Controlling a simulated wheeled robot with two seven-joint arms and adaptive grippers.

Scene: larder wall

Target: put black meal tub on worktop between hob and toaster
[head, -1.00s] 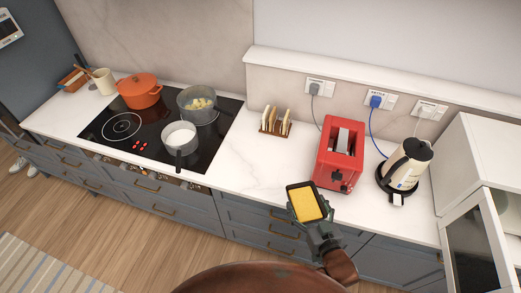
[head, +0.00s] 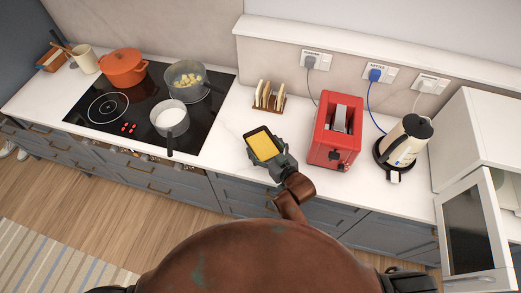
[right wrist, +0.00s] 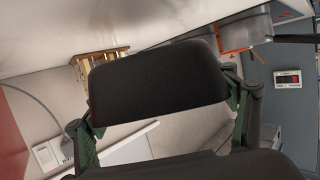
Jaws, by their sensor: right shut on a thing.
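The black meal tub (head: 261,144), with yellow food in it, is in my right gripper (head: 270,158), over the worktop (head: 225,165) between hob and toaster. Whether its base touches the worktop I cannot tell. In the right wrist view the dark tub (right wrist: 158,82) fills the middle, with the green-grey fingers shut on both sides of it. The black hob (head: 135,122) is to the left of the tub. The red toaster (head: 334,135) is to its right. My left gripper is not in view.
A toast rack (head: 268,97) stands on the worktop behind the tub. A white saucepan (head: 169,120) has its handle toward the worktop front. A grey pot (head: 184,80) and orange pot (head: 123,68) are on the hob. A kettle (head: 404,143) stands right of the toaster.

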